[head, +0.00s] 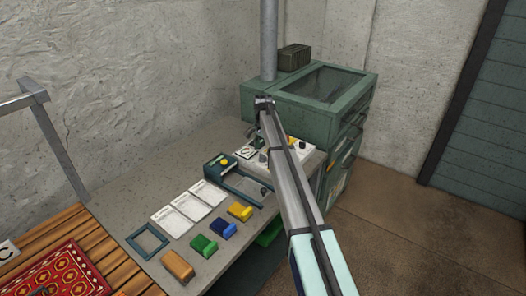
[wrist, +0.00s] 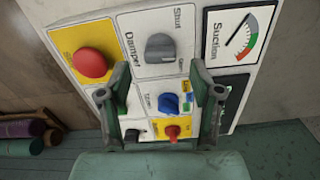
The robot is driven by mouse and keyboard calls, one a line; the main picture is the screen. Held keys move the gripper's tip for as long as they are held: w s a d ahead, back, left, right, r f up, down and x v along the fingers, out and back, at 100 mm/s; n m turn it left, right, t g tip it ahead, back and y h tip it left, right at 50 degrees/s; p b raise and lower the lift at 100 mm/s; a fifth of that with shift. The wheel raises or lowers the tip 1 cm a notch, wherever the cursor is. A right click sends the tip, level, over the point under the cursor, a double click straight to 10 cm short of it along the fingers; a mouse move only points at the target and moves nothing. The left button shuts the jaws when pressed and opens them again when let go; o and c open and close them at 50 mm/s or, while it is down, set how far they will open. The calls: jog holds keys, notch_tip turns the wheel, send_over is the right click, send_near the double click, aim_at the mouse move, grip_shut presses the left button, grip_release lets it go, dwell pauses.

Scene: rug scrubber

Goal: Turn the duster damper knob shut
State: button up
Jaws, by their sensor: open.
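The damper knob (wrist: 160,47) is a grey round knob with a raised grip on a white plate. The plate reads "Damper", with "Shut" above the knob and smaller lettering at its lower right. I cannot tell for sure which mark the knob points to. In the wrist view my gripper (wrist: 160,70) is open and empty, its two fingers wide apart. The fingertips lie to either side, just below the knob in the picture, and I see no contact. In the head view my arm covers part of the control panel (head: 306,160), and the knob is not clear there.
Around the knob are a red button (wrist: 90,63) on yellow, a suction gauge (wrist: 238,43), a blue knob (wrist: 168,103) and a small red knob (wrist: 172,132). A green cabinet (head: 300,103) stands behind the panel. Coloured blocks and white cards lie on the bench (head: 140,215).

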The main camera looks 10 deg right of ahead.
aim_at(263, 157)
jog(key=shift+f, duration=1.4)
jog(key=c, duration=1.2)
jog(key=shift+o, duration=0.3)
